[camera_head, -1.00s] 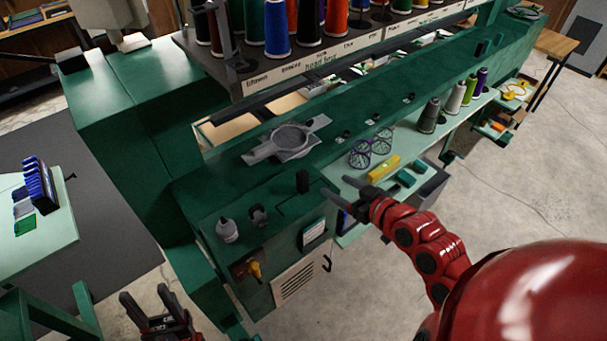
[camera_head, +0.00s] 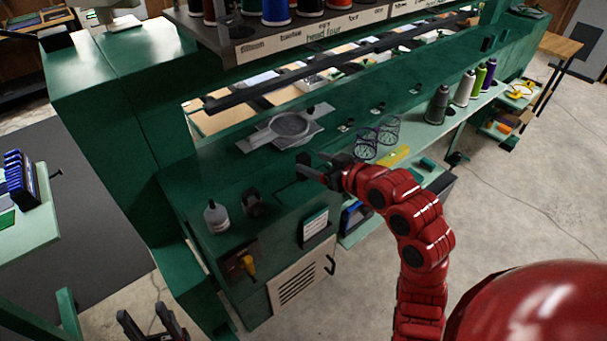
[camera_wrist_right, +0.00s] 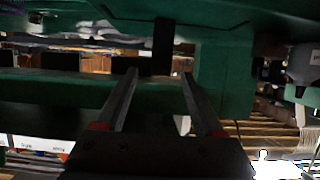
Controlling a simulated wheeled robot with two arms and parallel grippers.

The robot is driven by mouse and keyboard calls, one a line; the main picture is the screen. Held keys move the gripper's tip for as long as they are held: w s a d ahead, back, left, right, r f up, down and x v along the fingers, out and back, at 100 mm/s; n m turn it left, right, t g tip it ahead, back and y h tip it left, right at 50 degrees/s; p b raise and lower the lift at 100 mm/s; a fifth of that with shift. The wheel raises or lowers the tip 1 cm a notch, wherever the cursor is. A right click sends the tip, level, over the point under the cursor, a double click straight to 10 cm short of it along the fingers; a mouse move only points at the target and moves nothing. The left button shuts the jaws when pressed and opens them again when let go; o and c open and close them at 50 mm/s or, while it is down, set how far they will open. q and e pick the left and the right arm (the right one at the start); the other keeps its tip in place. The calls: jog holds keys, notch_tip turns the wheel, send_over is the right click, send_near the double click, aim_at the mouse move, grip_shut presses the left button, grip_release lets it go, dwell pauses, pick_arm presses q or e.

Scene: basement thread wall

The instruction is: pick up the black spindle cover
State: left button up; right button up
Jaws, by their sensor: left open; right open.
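The black spindle cover, which I take to be the small upright black block (camera_head: 303,158), stands on the green machine bed (camera_head: 345,128), partly hidden by my right gripper. My right gripper (camera_head: 311,165) reaches in from the right, open, with its fingertips at the block. In the right wrist view the dark block (camera_wrist_right: 163,42) shows ahead, between the lines of the two open fingers (camera_wrist_right: 158,73). I cannot tell whether they touch it. My left gripper (camera_head: 145,317) is open and empty at the bottom left, low beside the machine, partly cut off.
A grey round hoop plate (camera_head: 290,124) lies behind the block. A white bottle (camera_head: 216,217) and a small dark part (camera_head: 253,203) stand to the left. Mesh cups (camera_head: 388,130), a yellow level (camera_head: 394,156) and thread cones (camera_head: 437,105) are to the right. A thread rack (camera_head: 290,35) overhangs the back.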

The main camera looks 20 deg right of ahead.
aim_at(307, 159)
jog(key=p+x, duration=0.1)
jog(key=x, duration=0.1)
jog(key=shift+w+a, duration=0.15)
jog(key=shift+w, duration=0.2)
jog(key=shift+w+a+p, duration=0.1)
jog(key=shift+w+p, duration=0.1)
jog(key=shift+p, duration=0.15)
jog(key=p+x, duration=0.2)
jog(key=x, duration=0.1)
jog(key=shift+w+a+f, duration=0.1)
jog(key=shift+w+f, duration=0.05)
jog(key=shift+w, duration=0.05)
jog(key=shift+w+a+f, duration=0.15)
jog(key=shift+w+f, duration=0.15)
jog(key=shift+w, duration=0.25)
jog(key=shift+c, duration=0.3)
grip_shut()
